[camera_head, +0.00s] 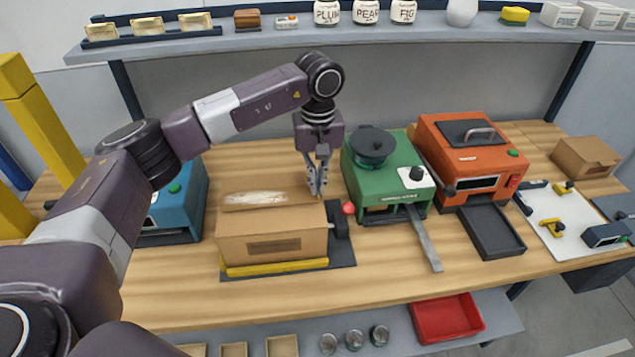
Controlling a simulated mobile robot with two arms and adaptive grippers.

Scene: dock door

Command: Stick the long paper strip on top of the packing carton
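The packing carton (305,243) is a brown box at the left-centre of the bench, with a dark rectangle on its front. A wrinkled whitish patch shows at the back of its top. A long, narrow grey strip (424,243) slopes from the front of the green machine (388,178) toward the bench's front edge; I cannot tell if it is paper. My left gripper (319,193) points down by the carton's back right corner, left of the green machine. Its fingertips are close together, and I see nothing clearly between them. My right gripper is not in view.
The carton sits on a dark base with a yellow bar (276,267) in front and a red knob (348,208) at right. A blue machine (180,205) stands left, an orange machine (470,158) right. The shelf (250,42) runs behind. The bench front is clear.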

